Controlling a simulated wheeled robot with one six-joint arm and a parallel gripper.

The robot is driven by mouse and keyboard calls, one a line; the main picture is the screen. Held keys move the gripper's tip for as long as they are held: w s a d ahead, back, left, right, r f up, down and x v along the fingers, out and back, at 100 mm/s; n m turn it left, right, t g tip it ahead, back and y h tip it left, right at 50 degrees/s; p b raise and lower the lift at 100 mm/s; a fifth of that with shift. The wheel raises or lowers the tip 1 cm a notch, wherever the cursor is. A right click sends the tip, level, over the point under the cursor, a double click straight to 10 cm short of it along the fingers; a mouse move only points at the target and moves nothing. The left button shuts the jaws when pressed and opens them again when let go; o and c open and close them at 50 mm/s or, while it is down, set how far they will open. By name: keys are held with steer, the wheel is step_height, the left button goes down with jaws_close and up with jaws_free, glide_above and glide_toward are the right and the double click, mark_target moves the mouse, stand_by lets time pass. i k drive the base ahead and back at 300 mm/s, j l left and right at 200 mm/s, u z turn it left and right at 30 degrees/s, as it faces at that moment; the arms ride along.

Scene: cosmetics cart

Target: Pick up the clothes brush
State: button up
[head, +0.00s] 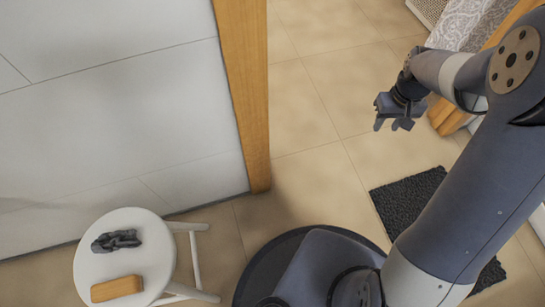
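A tan, wood-coloured oblong block (117,288), which looks like the clothes brush, lies flat near the front of a round white stool (92,268). No bristles can be made out on it. My gripper (392,123) hangs in the air at the upper right, far from the stool. Its fingers look apart, with nothing seen between them.
A dark grey crumpled or carved object (116,240) lies on the stool behind the block. A white wall (110,100) with a wooden edge post (243,95) stands behind the stool. A dark mat (410,203) lies on the tiled floor at right. Open floor lies between.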

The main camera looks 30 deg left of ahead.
mark_target(127, 285)
steer(key=u, duration=2.3)
steer(key=i+u, duration=0.15)
steer(key=u, duration=0.65)
steer(key=i+l+u, duration=0.1)
steer(key=u, duration=0.25)
